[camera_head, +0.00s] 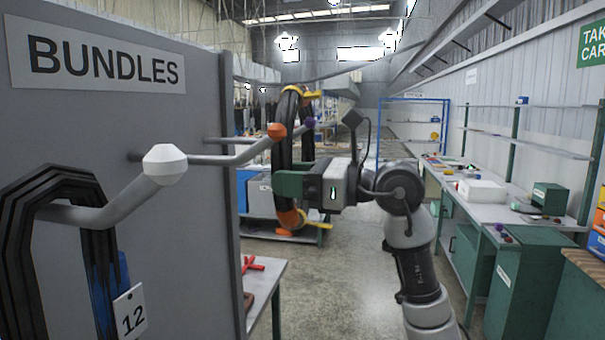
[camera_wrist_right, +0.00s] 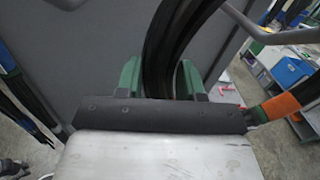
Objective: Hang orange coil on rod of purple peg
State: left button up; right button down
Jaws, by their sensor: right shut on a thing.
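The orange coil (camera_head: 283,165) is a black hose loop with orange tape (camera_head: 290,217) low down and yellow ties at top and bottom. It hangs upright in my right gripper (camera_head: 280,185), whose green jaws are shut on its near side. In the right wrist view the black hose (camera_wrist_right: 172,50) passes between the green fingers (camera_wrist_right: 160,80), with orange tape at the right. The purple peg's tip (camera_head: 310,122) shows beside the coil's upper part, its rod mostly hidden. I cannot tell whether the rod passes through the loop. My left gripper is not in view.
The grey BUNDLES panel (camera_head: 190,110) fills the left. Benches (camera_head: 470,200) stand right; the floor between is clear.

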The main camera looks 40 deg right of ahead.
jog(key=w+a+f+b, duration=0.1)
jog(key=w+a+f, duration=0.3)
jog(key=w, duration=0.1)
jog(key=shift+w+a+f, duration=0.15)
jog(key=shift+a+f, duration=0.05)
jog(key=shift+a, duration=0.05)
dwell(0.8)
dwell(0.4)
